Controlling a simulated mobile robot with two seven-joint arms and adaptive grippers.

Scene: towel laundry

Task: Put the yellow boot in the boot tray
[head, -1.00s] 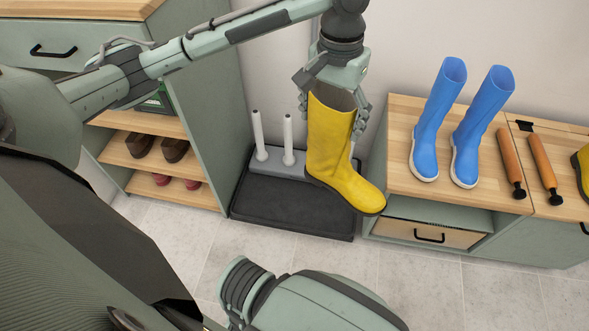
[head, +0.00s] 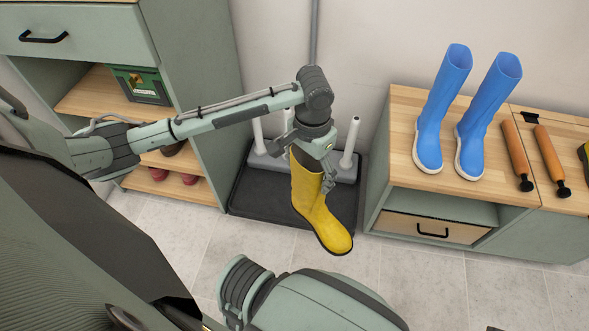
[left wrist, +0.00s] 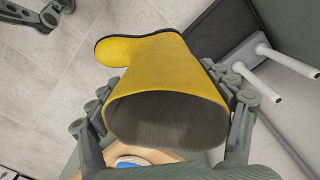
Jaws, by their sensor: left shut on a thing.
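My left gripper (head: 312,160) is shut on the rim of the yellow boot (head: 315,212), which hangs sole down and slightly tilted, toe toward the lower right. In the left wrist view the boot (left wrist: 165,85) shows its open top between the fingers (left wrist: 168,125). The black boot tray (head: 268,206) lies on the floor between the shelf unit and the bench. In the head view the boot covers part of the tray, and its toe overlaps the floor beyond the front edge. The tray also shows in the left wrist view (left wrist: 215,35). My right gripper is not seen.
White posts (head: 351,142) on a grey base stand at the tray's back. Two blue boots (head: 432,115) and wooden rods (head: 516,150) are on the bench (head: 400,150) at right. A shelf unit with shoes (head: 190,180) stands at left. The front floor (head: 420,280) is partly clear.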

